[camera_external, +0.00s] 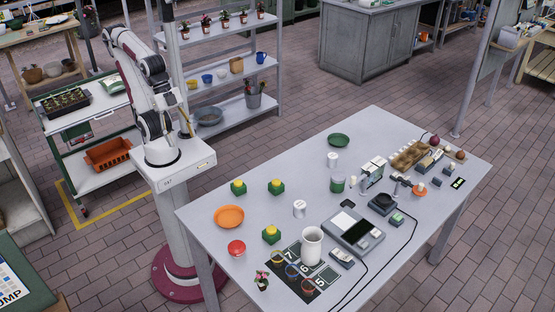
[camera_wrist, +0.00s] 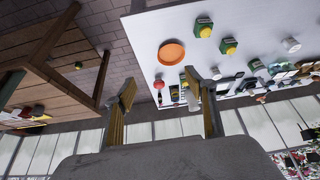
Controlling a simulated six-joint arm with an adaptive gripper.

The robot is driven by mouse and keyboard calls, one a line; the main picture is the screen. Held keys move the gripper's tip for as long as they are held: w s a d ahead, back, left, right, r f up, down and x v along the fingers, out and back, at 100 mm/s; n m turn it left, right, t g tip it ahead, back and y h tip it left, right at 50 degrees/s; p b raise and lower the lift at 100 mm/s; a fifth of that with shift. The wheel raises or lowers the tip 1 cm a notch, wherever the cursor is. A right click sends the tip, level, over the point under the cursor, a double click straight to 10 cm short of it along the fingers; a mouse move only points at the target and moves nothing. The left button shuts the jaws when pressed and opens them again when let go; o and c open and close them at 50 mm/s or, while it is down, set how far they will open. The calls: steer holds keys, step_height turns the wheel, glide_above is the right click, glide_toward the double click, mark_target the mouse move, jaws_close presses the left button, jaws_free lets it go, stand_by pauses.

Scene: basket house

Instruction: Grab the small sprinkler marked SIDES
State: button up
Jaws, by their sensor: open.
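No marking SIDES is legible in either view, so I cannot tell which thing is the sprinkler. Candidates are small: several green blocks with yellow tops (camera_external: 275,187), white cylinders (camera_external: 299,208), and an orange-topped item (camera_external: 419,190) among the devices on the right of the grey table (camera_external: 300,165). The green blocks also show in the wrist view (camera_wrist: 228,46). My gripper (camera_wrist: 162,78) is open and empty, its two fingers spread, with the table beyond them. In the external view my arm is folded beside its pedestal, left of the table, clear of everything on it.

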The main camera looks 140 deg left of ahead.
steer(key=w+a+f+n+g, duration=0.55)
steer(key=w+a+f, duration=0.4)
steer(key=a, duration=0.35)
steer(key=n, duration=1)
glide_above(275, 181)
steer(key=f, duration=1)
steer(key=shift+s+d+f, duration=0.1)
steer(key=shift+s+f, duration=0.2)
steer(key=shift+s, duration=0.1)
steer(key=shift+w+r+n, duration=0.2)
steer(key=shift+w+n, duration=0.05)
steer(key=shift+w+a+n, duration=0.1)
steer(key=shift+a+n, duration=0.15)
steer(key=shift+n, duration=0.35)
steer(key=shift+f, duration=1.3)
